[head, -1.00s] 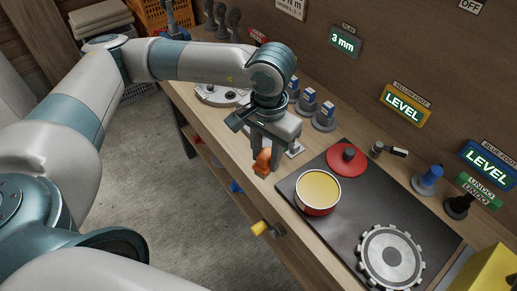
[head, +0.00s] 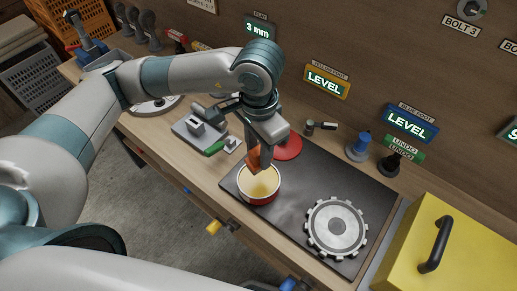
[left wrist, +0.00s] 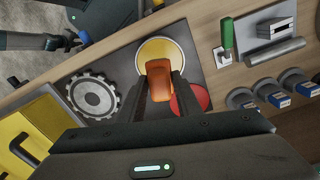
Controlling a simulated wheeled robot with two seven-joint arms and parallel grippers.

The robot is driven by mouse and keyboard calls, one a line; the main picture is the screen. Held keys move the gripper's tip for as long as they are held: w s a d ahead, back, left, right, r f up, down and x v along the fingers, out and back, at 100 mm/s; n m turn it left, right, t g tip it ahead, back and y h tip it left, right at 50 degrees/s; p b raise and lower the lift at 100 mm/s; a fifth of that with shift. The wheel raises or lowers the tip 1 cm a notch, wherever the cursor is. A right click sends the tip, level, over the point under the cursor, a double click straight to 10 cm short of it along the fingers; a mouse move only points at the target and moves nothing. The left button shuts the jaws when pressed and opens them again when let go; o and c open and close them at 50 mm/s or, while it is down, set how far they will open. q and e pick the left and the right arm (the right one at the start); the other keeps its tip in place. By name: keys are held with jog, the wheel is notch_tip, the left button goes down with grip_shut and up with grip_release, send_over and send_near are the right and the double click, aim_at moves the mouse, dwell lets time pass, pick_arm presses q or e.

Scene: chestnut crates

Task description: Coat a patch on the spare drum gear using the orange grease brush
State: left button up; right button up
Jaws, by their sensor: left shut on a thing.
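My left gripper (head: 256,152) is shut on the orange grease brush (head: 253,160). The brush points down over the grease tin (head: 262,201), a red and white open can of yellow grease. Whether its tip touches the grease is hidden. In the left wrist view the brush (left wrist: 159,75) sits between the fingers, with the tin (left wrist: 146,52) just beyond it. The spare drum gear (head: 337,228) is a grey toothed disc lying flat on the dark mat, to the right of the tin; it also shows in the left wrist view (left wrist: 93,95). My right gripper is not in view.
A red lid (head: 288,147) lies on the dark mat (head: 290,208) behind the tin. A yellow box (head: 405,255) with a black handle stands right of the mat. The mat between tin and gear is clear.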

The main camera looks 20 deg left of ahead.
pick_arm(q)
jog(key=shift+f, duration=2.95)
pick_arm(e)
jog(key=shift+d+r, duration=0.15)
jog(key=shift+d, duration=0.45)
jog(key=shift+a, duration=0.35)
pick_arm(q)
jog(key=shift+f, duration=0.2)
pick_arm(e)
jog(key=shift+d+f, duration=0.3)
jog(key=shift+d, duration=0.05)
pick_arm(q)
jog(key=shift+f+b, duration=0.3)
jog(key=shift+b, duration=0.3)
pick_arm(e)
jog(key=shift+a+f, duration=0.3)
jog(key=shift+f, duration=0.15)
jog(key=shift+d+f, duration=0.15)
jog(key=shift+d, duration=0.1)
pick_arm(q)
jog(key=shift+b, duration=0.35)
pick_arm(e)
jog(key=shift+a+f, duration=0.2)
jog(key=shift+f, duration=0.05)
pick_arm(q)
jog(key=shift+f+b, duration=0.1)
jog(key=shift+b, duration=0.2)
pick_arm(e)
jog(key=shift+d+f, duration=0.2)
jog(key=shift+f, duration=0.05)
